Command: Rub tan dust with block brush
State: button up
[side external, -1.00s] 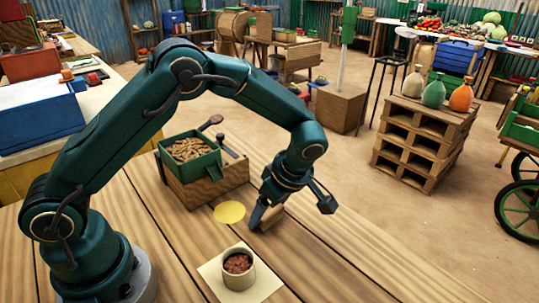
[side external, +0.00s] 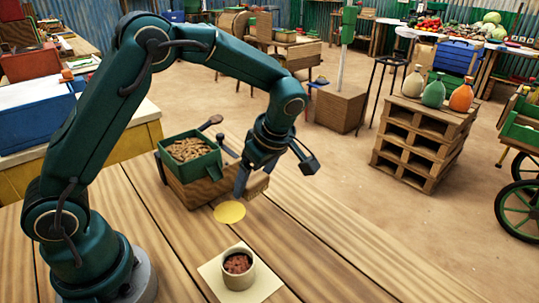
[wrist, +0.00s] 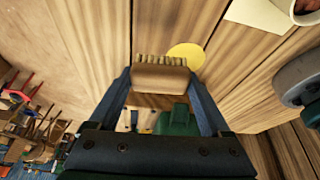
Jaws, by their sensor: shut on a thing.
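The block brush (wrist: 160,78) has a tan wooden block and a row of short bristles. My gripper (side external: 246,183) is shut on it, with one dark finger at each end of the block in the wrist view. In the side view the brush (side external: 259,184) shows partly behind a finger and appears raised above the table. The tan dust (side external: 230,212) is a flat, round yellowish patch on the wooden table, just below and in front of my gripper. In the wrist view the dust (wrist: 188,54) lies just beyond the bristles, partly hidden by the brush.
A green bin of brown pieces (side external: 188,150) stands on a wooden box (side external: 198,190) close to the left of my gripper. A cup of reddish-brown bits (side external: 239,270) stands on a pale square (side external: 266,288) nearer the camera. The table's right side is clear.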

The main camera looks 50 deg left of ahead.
jog(key=shift+r, duration=1.45)
